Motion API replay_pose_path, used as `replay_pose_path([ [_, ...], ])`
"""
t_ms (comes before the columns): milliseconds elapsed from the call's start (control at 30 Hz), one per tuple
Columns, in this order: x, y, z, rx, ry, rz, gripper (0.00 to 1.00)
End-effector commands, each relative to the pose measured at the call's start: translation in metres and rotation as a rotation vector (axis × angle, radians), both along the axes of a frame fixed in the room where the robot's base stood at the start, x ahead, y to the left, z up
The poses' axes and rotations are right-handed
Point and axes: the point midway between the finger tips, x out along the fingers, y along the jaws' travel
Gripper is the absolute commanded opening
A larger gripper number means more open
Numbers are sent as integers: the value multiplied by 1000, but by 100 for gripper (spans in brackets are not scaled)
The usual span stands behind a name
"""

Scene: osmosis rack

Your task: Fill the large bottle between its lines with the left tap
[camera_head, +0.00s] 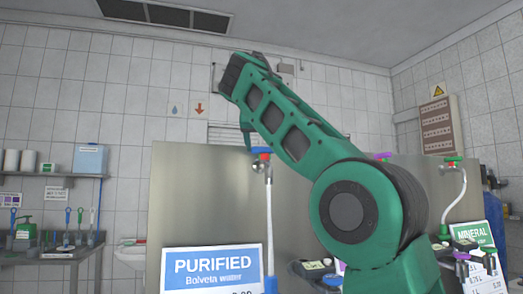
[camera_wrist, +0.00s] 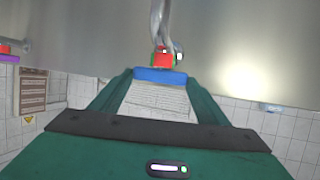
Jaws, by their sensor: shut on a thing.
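The left tap (camera_head: 262,157) is on the steel panel, with a red body, a blue handle and a pale hose (camera_head: 269,205) hanging down behind the PURIFIED sign. In the wrist view the tap's red body (camera_wrist: 162,61) is just beyond the blue handle (camera_wrist: 160,76). My gripper (camera_head: 252,146) reaches down to this tap from above. In the wrist view my gripper (camera_wrist: 159,82) has its green fingers at both ends of the blue handle, shut on it. I cannot make out the large bottle or its lines, and cannot tell whether water flows.
The blue PURIFIED sign (camera_head: 212,270) stands in front of the steel panel (camera_head: 190,200). A purple-handled tap (camera_head: 381,156) is partly behind my arm. A red-and-green tap (camera_head: 453,161) and the green MINERAL sign (camera_head: 472,235) are at right. A shelf and bench (camera_head: 50,255) stand at left.

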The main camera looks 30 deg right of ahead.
Motion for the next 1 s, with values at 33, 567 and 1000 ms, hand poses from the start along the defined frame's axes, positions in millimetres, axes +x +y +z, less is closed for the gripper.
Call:
replay_pose_path([
  [33, -1, 1, -1, 3, 0, -12, 46],
  [567, -2, 3, -5, 6, 12, -33, 74],
  [1000, -3, 4, -3, 3, 8, -32, 88],
])
